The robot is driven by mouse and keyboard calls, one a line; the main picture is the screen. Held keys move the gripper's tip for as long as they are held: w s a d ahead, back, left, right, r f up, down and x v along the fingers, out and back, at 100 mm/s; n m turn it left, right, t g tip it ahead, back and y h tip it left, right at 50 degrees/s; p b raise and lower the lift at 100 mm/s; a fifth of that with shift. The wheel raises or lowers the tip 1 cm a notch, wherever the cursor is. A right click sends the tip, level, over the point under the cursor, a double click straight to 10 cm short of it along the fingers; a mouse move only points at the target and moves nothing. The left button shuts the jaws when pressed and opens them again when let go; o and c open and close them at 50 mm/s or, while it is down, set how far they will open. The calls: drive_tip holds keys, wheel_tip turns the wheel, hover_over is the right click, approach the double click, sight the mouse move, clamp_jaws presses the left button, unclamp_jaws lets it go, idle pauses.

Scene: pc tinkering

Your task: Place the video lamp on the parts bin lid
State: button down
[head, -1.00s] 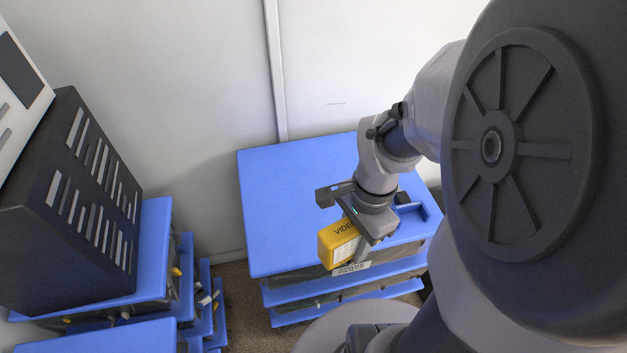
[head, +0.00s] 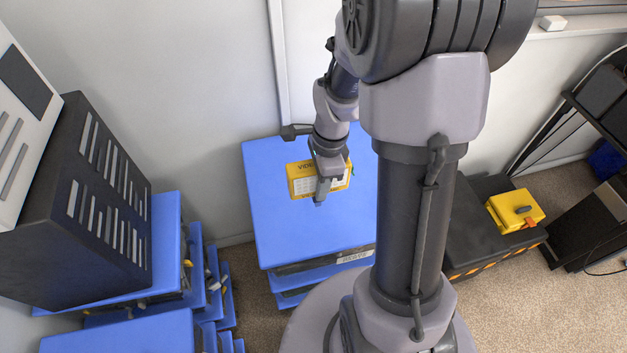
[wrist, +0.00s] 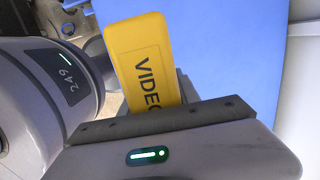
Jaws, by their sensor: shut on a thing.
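The video lamp is a yellow box (head: 302,181) with "VIDEO" lettering. My gripper (head: 319,193) is shut on it. In the wrist view the lamp (wrist: 140,60) sticks out past the gripper's dark jaw, its lettering partly hidden. In the head view the lamp is over the middle of a flat blue lid (head: 290,228) on top of a stack of bins. I cannot tell whether it touches the lid. My arm hides the lid's right part. In the wrist view blue surface (wrist: 215,45) fills the area behind the lamp.
A dark slotted case (head: 100,195) stands on blue bins at the left. More blue bins (head: 125,335) are at the lower left. A black case (head: 480,225) with a yellow box (head: 515,208) on it stands right of my arm. The lid's front area is clear.

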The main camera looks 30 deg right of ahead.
drive_tip(key=shift+w+f+b, duration=0.15)
drive_tip(key=shift+f+b, duration=1.05)
drive_tip(key=shift+f, duration=0.75)
drive_tip(key=c, duration=0.9)
unclamp_jaws()
drive_tip(key=shift+r, duration=0.2)
